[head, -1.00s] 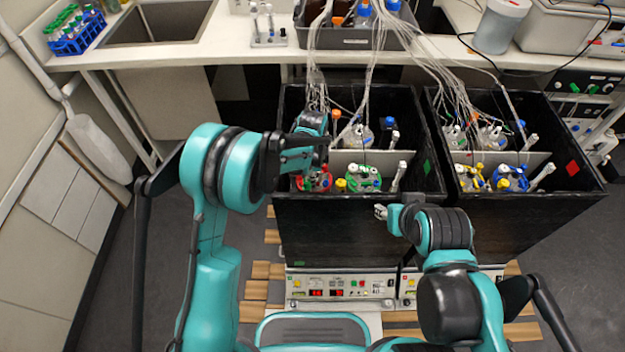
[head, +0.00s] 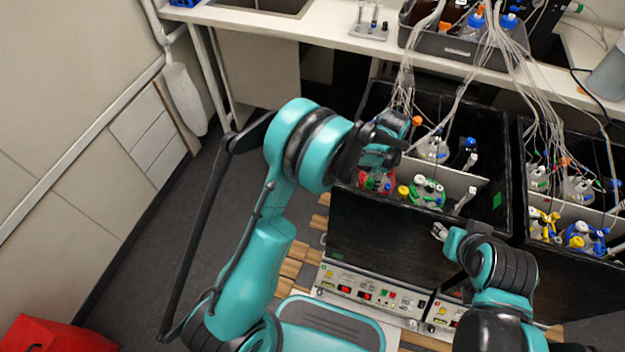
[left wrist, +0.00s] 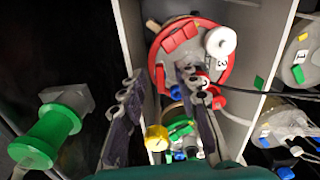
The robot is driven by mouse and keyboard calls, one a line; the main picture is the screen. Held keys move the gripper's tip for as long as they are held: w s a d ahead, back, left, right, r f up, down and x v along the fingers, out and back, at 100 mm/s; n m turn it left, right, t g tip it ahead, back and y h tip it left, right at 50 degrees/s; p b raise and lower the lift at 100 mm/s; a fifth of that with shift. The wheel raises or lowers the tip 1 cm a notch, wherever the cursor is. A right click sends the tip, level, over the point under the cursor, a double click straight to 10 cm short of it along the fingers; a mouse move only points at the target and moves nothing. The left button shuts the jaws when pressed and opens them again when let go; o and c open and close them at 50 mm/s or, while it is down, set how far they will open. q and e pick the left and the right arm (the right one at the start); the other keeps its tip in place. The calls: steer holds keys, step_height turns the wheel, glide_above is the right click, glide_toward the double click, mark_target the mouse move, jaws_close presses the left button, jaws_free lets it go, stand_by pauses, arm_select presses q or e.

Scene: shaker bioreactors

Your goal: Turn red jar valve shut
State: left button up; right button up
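The red-ringed jar (head: 376,182) stands in the left compartment of the black box, partly hidden by my left gripper. My right gripper (head: 440,232) is by the box's front wall.
A green-ringed jar (head: 428,190) and a yellow cap (head: 403,191) are close beside the red jar. Tubes (head: 408,88) rise behind it. A light divider (head: 455,178) crosses the box. A second black box (head: 520,170) with yellow and blue jars stands right.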

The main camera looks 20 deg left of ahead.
arm_select(q)
steer(key=n, duration=0.8)
steer(key=shift+s+d+p, duration=0.1)
steer(key=shift+p, duration=0.3)
steer(key=n, duration=0.4)
steer(key=shift+n, duration=0.3)
steer(key=n+p, duration=0.1)
steer(key=n, duration=0.3)
steer(key=shift+d+r, duration=0.1)
steer(key=shift+r, duration=0.05)
step_height(320, 180, up, 8)
steer(key=p, duration=0.3)
steer(key=shift+s+f, duration=0.1)
steer(key=shift+f, duration=0.1)
steer(key=s+a+r+t+b, duration=0.25)
steer(key=s+a+r, duration=0.25)
steer(key=a+r, duration=0.3)
steer(key=s+a+r+t+b, duration=0.1)
steer(key=s+a+t+b, duration=0.1)
steer(key=s+a, duration=0.2)
steer(key=s+a+r+t+b, duration=0.1)
steer(key=s+a+t+b, duration=0.1)
steer(key=s, duration=0.8)
steer(key=shift+a+r+b, duration=0.25)
steer(key=shift+a+b, duration=0.25)
steer(key=shift+a, duration=0.9)
